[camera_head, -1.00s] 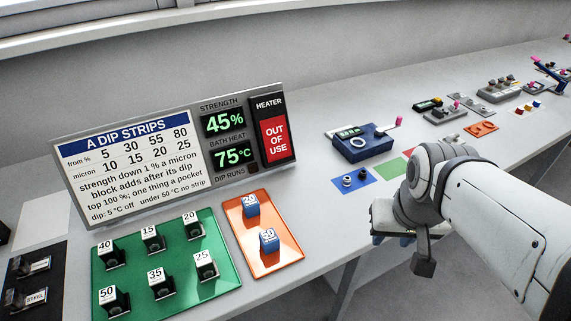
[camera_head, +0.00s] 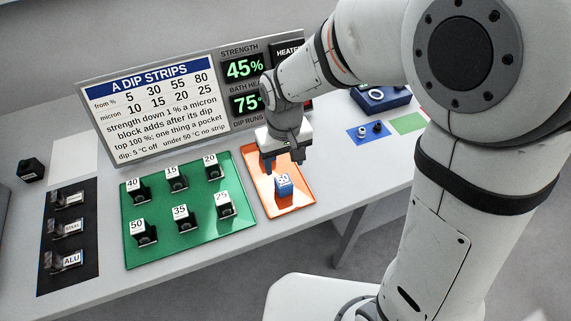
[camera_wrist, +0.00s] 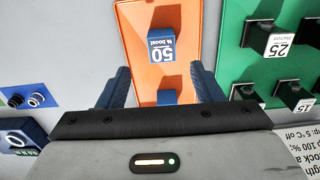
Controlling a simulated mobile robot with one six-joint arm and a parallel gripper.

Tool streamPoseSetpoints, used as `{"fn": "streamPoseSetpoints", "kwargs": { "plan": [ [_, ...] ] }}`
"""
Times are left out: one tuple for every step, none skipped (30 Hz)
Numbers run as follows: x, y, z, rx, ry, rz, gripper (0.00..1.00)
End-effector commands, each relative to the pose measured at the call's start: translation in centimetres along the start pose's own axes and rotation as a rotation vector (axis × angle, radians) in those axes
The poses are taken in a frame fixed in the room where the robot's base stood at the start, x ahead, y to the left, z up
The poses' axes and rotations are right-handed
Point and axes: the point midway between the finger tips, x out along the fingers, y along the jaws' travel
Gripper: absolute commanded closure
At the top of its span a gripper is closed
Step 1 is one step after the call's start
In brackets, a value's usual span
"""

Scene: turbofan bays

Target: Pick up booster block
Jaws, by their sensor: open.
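Two blue booster blocks are on the orange tray (camera_head: 303,203). The nearer booster block (camera_head: 284,185) has a white top marked 50; in the wrist view this block (camera_wrist: 162,45) reads "50 % boost". My gripper (camera_head: 284,162) is open and empty above the tray, toward its far end, with its fingers pointing down. In the wrist view the open gripper (camera_wrist: 162,78) has the second booster block (camera_wrist: 166,97) between its dark fingers, partly hidden by the gripper body. I cannot tell their height over it. In the head view my gripper hides that block.
A green tray (camera_head: 190,250) with several numbered white-topped blocks stands left of the orange tray. The sign board (camera_head: 150,110) stands close behind. A blue mat (camera_head: 368,133) with small round parts lies to the right, with bare bench between.

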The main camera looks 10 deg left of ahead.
Motion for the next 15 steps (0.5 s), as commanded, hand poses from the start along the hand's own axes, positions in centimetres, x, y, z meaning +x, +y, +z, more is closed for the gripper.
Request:
{"fn": "streamPoseSetpoints", "kwargs": {
  "plan": [
    [0.4, -0.5, -0.2, -0.01, -0.006, 0.001, 0.4],
    [0.6, -0.6, -0.2, -0.013, -0.007, 0.001, 0.4],
    [1.0, -0.8, -0.3, -0.016, -0.008, 0.001, 0.4],
    [1.3, -0.8, -0.3, -0.016, -0.009, 0.001, 0.4],
    [1.7, -0.8, -0.2, -0.016, -0.011, 0.001, 0.4],
    [2.2, -0.8, -0.2, -0.016, -0.009, 0.001, 0.4],
    [2.5, -0.7, -0.2, -0.015, -0.009, 0.001, 0.4],
    [2.8, -0.7, -0.2, -0.015, -0.009, 0.001, 0.4],
    [3.2, -0.7, -0.1, -0.014, -0.009, 0.001, 0.4],
    [3.5, -0.6, 0.0, -0.014, -0.01, 0.001, 0.4],
    [3.9, -0.6, 0.0, -0.014, -0.01, 0.001, 0.4],
    [4.3, -0.5, 0.2, -0.013, -0.011, 0.001, 0.4],
    [4.8, -0.5, 0.3, -0.013, -0.011, 0.001, 0.4],
    [5.3, -0.4, 0.4, -0.013, -0.012, 0.001, 0.4],
    [6.0, -0.3, 0.6, -0.012, -0.012, 0.001, 0.4]
  ]
}}
